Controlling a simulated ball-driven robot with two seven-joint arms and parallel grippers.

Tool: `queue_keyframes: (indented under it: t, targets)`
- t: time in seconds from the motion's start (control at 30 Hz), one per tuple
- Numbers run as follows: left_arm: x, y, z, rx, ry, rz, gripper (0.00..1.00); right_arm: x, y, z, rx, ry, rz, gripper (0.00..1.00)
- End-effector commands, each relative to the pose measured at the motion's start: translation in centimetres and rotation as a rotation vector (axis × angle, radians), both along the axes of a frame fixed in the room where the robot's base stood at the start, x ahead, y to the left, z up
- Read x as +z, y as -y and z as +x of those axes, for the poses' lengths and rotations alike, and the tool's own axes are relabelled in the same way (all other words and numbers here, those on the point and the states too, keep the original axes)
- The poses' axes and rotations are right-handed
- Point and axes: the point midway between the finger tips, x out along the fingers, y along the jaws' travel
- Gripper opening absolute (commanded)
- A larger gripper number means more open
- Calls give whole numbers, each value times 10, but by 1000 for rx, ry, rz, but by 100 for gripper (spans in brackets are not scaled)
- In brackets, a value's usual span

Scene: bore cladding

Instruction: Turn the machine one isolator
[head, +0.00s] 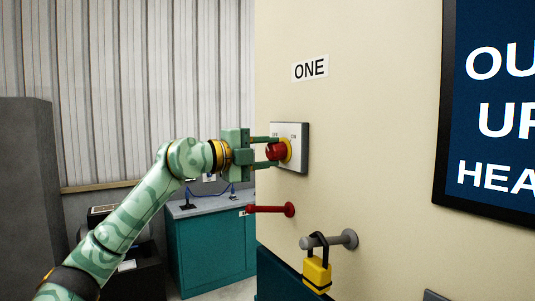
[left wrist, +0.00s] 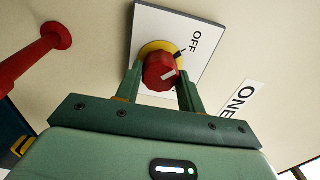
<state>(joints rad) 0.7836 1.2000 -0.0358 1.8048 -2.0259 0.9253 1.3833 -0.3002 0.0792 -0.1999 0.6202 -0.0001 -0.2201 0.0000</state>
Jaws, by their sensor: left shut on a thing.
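The machine one isolator is a white plate (head: 302,150) with a red knob (head: 275,151) on a yellow ring, on the cream wall below a "ONE" label (head: 310,69). My left gripper (head: 268,152) is shut on the red knob, one finger on each side. In the left wrist view the knob (left wrist: 160,73) sits between my fingertips, with a pale mark on its face. The word OFF (left wrist: 195,42) shows on the plate there. I cannot tell which setting the mark points to. My right gripper is in neither view.
Below the isolator a red peg (head: 270,209) and a grey peg (head: 335,241) stick out. A yellow padlock (head: 317,274) hangs on the grey one. A dark blue sign (head: 495,120) is at the right. A teal cabinet (head: 208,250) stands behind my arm.

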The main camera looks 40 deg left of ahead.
Motion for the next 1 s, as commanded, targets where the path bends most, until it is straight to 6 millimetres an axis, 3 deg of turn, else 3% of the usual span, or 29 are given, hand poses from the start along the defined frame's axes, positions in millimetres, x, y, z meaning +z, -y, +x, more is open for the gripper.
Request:
queue_keyframes:
  t: [0.4, 0.43, 0.5, 0.83, 1.0]
  targets:
    - [2, -1, 0, 3, 2, -9, 16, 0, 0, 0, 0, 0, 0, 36]
    - [2, -1, 0, 3, 2, -9, 41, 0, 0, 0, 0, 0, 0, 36]
    - [2, -1, 0, 3, 2, -9, 60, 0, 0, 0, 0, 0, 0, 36]
    - [-1, -1, -2, 1, -1, -8, 60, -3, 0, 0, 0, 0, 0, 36]
    - [-7, -9, -23, 5, -3, -2, 60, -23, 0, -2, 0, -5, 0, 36]
